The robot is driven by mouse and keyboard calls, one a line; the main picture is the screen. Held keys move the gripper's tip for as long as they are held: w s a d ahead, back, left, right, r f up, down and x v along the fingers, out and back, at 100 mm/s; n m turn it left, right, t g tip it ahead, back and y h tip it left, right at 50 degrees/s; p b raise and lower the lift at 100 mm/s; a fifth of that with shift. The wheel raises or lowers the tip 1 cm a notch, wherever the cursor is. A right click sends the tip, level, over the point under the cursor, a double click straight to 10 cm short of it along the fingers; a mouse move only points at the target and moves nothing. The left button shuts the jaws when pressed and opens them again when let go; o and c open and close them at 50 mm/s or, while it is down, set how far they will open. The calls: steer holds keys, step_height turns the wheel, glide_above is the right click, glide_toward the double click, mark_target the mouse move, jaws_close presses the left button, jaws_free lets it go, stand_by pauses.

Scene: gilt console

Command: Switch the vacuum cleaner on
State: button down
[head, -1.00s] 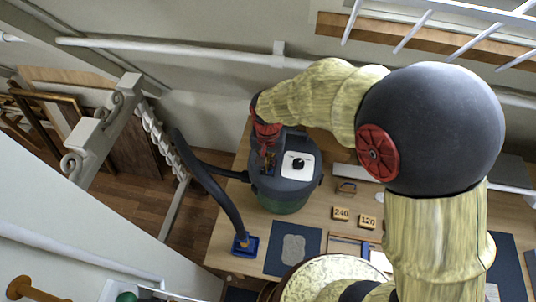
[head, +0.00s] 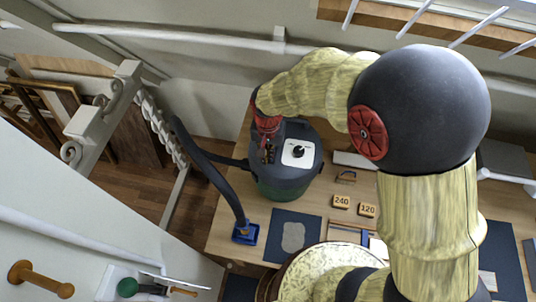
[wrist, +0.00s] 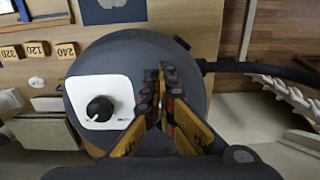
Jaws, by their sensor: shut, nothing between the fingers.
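The vacuum cleaner (head: 283,182) is a round canister with a dark grey top and a green lower body, standing on the wooden table. Its top bears a white panel (head: 307,155) with a black round knob (head: 298,151); in the wrist view the knob (wrist: 100,109) sits left of my fingers. My gripper (head: 268,158) is over the canister's top, beside the white panel. In the wrist view my gripper (wrist: 163,88) is shut and empty, its fingertips over the grey lid. I cannot tell whether the fingertips touch the lid. The knob is uncovered.
A dark hose (head: 210,180) runs from the canister to a blue floor nozzle (head: 246,233). Wooden blocks marked 240 (head: 341,202) and 120 (head: 367,210) lie on the table (head: 225,215). A dark blue mat (head: 283,237) and a round patterned piece (head: 320,262) are nearer.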

steer(key=shift+r+p, duration=0.45)
steer(key=shift+r, duration=0.3)
steer(key=shift+r+p, duration=0.4)
steer(key=shift+r, duration=0.15)
step_height(320, 180, up, 13)
steer(key=s, duration=0.2)
steer(key=shift+s+a+f, duration=0.15)
steer(key=shift+s+f, duration=0.05)
steer(key=shift+s, duration=0.1)
